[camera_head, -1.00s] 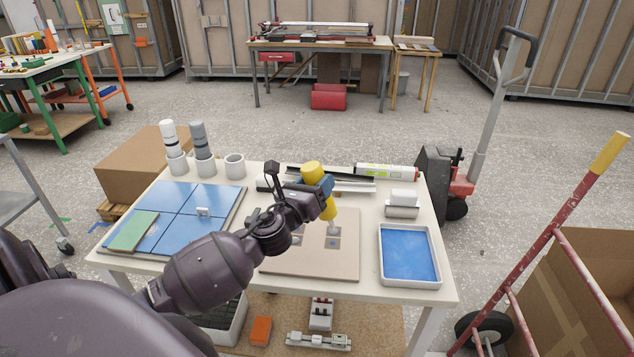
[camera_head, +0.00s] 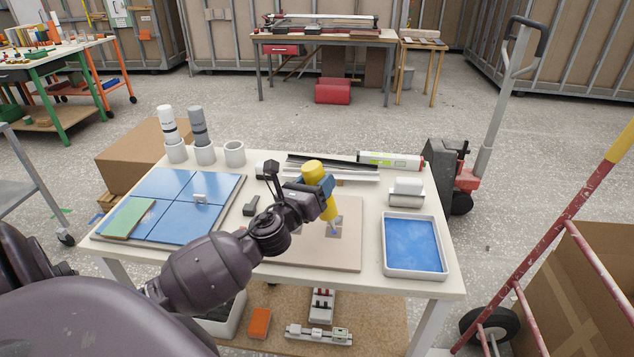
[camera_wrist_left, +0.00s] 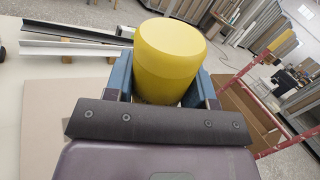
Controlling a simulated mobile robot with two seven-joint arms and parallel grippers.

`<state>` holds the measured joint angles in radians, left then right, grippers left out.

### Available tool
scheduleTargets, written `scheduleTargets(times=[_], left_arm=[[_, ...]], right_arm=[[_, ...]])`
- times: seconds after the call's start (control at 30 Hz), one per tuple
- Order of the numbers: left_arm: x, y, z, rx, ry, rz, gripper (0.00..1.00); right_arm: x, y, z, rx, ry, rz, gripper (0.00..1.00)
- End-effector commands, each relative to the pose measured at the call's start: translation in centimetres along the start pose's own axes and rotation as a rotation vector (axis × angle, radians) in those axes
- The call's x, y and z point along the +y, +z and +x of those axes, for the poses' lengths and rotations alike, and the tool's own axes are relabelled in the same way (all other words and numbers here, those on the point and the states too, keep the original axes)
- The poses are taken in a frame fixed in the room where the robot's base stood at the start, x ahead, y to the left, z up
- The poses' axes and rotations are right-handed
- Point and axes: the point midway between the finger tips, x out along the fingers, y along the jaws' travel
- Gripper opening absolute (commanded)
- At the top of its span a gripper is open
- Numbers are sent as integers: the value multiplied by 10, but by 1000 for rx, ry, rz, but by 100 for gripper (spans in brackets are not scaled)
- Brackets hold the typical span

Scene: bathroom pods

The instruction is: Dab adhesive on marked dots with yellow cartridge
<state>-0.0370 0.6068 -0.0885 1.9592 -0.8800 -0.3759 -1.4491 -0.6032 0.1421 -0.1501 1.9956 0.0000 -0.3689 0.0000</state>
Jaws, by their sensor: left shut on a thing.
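My left gripper (camera_head: 318,190) is shut on the yellow cartridge (camera_head: 314,172), which also shows large between the fingers in the left wrist view (camera_wrist_left: 170,55). The cartridge is tilted, its lower end pointing down at a grey square patch (camera_head: 341,229) on the beige board (camera_head: 325,258). I cannot tell whether the tip touches the board. The marked dots are mostly hidden by the cartridge and my arm. A white cartridge (camera_head: 167,122) and a grey cartridge (camera_head: 198,124) stand in white cups at the back left, beside an empty cup (camera_head: 235,152). My right gripper is out of view.
Blue tiles (camera_head: 175,190) with a green piece (camera_head: 129,219) lie at the left of the table. A tray with a blue inside (camera_head: 387,263) stands at the right. A white roll-like object (camera_head: 405,198), metal strips (camera_head: 330,170) and a white tube (camera_head: 390,160) lie behind.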

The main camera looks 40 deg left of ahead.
Motion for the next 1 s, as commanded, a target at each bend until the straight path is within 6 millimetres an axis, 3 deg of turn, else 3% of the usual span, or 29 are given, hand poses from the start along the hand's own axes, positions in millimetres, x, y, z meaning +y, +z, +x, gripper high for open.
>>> scheduleTargets(times=[0.27, 1.0], left_arm=[[0, 2, 0, -2, -1, -1, 15], [0, 1, 0, -1, -1, 0, 15]], right_arm=[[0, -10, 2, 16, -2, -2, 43], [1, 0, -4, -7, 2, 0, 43]])
